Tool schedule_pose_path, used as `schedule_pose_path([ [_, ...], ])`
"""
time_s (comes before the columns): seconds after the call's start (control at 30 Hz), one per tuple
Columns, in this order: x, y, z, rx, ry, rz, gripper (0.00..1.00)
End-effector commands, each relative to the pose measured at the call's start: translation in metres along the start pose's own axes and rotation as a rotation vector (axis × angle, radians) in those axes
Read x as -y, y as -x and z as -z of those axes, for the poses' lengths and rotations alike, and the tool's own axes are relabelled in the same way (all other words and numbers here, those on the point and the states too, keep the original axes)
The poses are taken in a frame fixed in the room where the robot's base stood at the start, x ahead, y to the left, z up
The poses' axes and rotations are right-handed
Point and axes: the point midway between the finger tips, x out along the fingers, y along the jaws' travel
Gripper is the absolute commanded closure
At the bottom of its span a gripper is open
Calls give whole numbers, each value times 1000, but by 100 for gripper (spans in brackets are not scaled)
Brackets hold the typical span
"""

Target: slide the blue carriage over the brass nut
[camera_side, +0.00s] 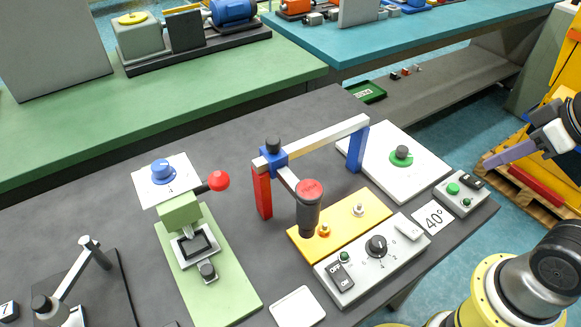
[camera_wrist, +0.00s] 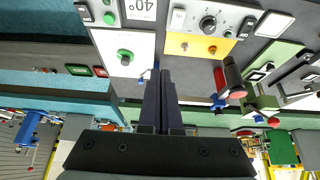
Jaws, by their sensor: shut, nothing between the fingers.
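The blue carriage (camera_side: 273,159), with a black knob on top, sits near the left end of the pale beam (camera_side: 322,139). A short arm runs from it to a dark, red-topped cylinder (camera_side: 308,208) above the yellow plate (camera_side: 343,224). An orange-brass nut (camera_side: 324,230) is on the plate, just right of the cylinder's lower end. A paler, silvery fastener (camera_side: 358,209) stands farther right. The plate also shows in the wrist view (camera_wrist: 196,45). My gripper (camera_side: 490,162) is shut and empty, well right of the mechanism; its dark fingers (camera_wrist: 159,76) fill the wrist view's middle.
A red post (camera_side: 262,192) and a blue post (camera_side: 356,149) carry the beam. A grey control box (camera_side: 375,252) stands in front of the plate. A white board with a green-based knob (camera_side: 401,156) lies right. A green fixture with a red ball (camera_side: 218,181) stands left.

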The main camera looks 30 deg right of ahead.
Motion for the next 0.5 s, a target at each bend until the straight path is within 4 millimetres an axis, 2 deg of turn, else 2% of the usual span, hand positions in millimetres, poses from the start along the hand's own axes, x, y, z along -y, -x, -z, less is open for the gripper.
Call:
schedule_pose_path([
  [0.03, 0, 0, 0, 0, 1, 0, 91],
  [0.17, 0, 2, -8, 39, 28, 1, 68],
  [0.23, 0, 16, 1, 37, 52, 1, 55],
  [0.37, 1, 48, 34, 43, 101, 5, 33],
  [0.5, 8, 77, 82, 74, 176, 22, 33],
])
